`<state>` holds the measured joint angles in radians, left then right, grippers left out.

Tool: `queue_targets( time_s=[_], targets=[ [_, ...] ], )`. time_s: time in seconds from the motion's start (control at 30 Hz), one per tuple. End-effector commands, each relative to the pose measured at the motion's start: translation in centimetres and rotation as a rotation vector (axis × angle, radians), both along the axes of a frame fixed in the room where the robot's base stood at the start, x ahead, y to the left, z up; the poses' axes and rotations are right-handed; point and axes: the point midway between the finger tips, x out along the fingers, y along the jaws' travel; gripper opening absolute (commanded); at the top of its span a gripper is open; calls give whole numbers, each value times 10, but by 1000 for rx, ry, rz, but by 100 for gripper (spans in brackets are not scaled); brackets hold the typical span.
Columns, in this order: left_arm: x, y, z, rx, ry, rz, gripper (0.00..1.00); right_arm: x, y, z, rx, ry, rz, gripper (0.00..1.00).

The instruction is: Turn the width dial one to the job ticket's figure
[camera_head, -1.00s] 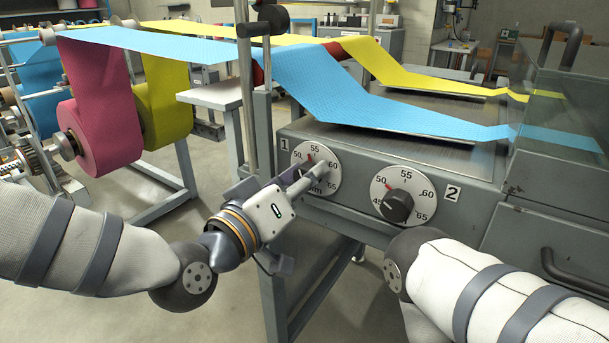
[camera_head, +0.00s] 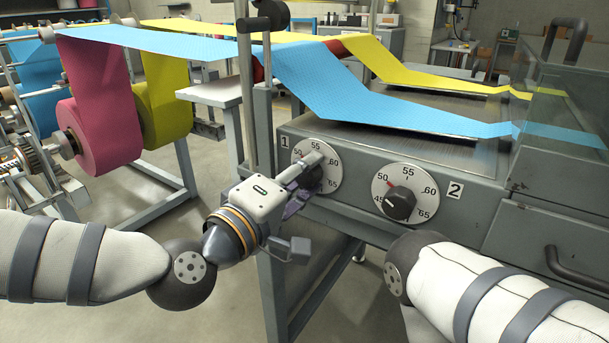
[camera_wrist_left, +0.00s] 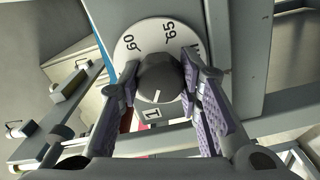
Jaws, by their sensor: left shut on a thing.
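Width dial one (camera_head: 333,178), a white round scale with black figures, is on the grey machine's front beside the "1" plate (camera_head: 285,142). My left gripper (camera_head: 309,172) is at it, its fingers partly covering the knob and lower scale. In the left wrist view, the fingers are shut on the dark knob (camera_wrist_left: 159,76), one on each side. A white line on the knob points toward the "1" plate (camera_wrist_left: 152,114); the figures 60 and 65 show on the scale (camera_wrist_left: 148,38). I see no job ticket. My right gripper is out of view; its arm is at lower right.
Dial two (camera_head: 421,207), with a black knob and red mark near 50, is to the right by the "2" plate (camera_head: 453,193). Blue film (camera_head: 350,95) and yellow film (camera_head: 395,72) run above. A machine leg (camera_head: 272,290) stands below my left gripper.

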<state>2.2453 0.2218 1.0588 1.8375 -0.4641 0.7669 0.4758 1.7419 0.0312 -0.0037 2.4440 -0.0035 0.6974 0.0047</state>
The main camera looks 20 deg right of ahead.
Motion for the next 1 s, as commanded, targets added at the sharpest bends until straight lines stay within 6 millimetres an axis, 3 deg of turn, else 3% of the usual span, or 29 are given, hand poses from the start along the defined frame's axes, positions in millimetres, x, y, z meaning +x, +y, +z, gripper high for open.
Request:
queue_targets(
  time_s=[0.53,0.57,0.63,1.0],
  targets=[
    [0,0,0,-12,16,-2,4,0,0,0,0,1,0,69],
    [0,0,0,-12,16,-2,38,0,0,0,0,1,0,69],
    [0,0,0,-11,15,-2,52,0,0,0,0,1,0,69],
    [-6,8,0,-11,16,-1,52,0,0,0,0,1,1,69]
  ],
)
